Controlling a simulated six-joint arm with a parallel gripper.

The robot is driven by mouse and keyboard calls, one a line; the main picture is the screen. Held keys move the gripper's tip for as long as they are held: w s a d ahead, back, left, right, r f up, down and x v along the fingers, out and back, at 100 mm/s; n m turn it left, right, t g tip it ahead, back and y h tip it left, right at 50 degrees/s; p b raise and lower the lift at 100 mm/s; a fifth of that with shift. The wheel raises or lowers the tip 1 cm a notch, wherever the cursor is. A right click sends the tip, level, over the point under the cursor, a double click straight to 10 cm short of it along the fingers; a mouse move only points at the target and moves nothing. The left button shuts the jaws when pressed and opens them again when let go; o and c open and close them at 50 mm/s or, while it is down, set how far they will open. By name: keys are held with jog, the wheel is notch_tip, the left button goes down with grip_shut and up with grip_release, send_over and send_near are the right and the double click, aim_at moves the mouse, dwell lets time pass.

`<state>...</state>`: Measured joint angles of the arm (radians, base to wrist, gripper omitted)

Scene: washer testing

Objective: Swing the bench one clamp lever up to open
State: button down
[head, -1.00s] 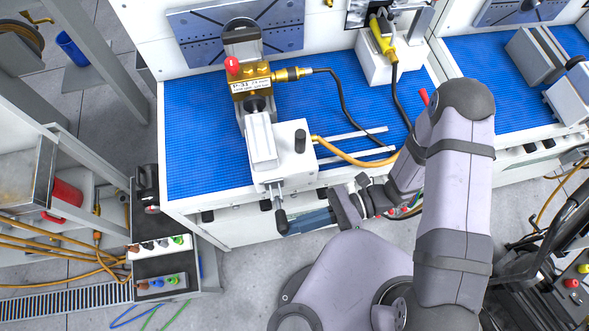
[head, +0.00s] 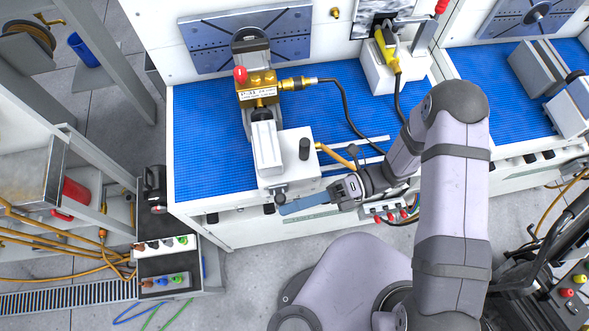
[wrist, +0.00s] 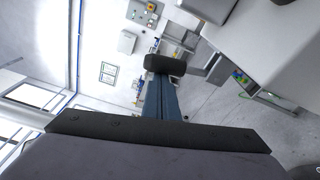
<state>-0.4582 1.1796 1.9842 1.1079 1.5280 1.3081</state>
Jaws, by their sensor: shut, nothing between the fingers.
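The bench one clamp (head: 293,158) is a white block at the front of the blue-matted bench. Its lever ends in a black knob (head: 280,198) at the bench's front edge. The lever rod is foreshortened in the head view, so its exact angle is hard to tell. My gripper (head: 284,209) is shut and empty, with its blue fingers at the knob from below and the right. In the wrist view the fingertips (wrist: 160,82) reach the dark knob (wrist: 165,64), with a grey rod to its right. Whether they touch is not clear.
A brass block (head: 258,90) with a red knob sits behind the clamp, with a black cable on its right. An orange hose (head: 338,156) runs right of the clamp. A small rack (head: 165,262) stands at lower left. Open floor lies in front of the bench.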

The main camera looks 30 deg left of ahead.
jog(key=shift+w+a+r, duration=0.25)
jog(key=shift+w+a, duration=0.25)
jog(key=shift+a, duration=0.05)
jog(key=shift+r, duration=0.1)
dwell(0.4)
jog(key=s+d+p, duration=0.2)
jog(key=s, duration=0.2)
jog(key=b+v, duration=0.5)
jog(key=v, duration=0.5)
jog(key=shift+w+d+f+b, duration=0.2)
jog(key=shift+w+f+b, duration=0.05)
jog(key=shift+w+b, duration=0.05)
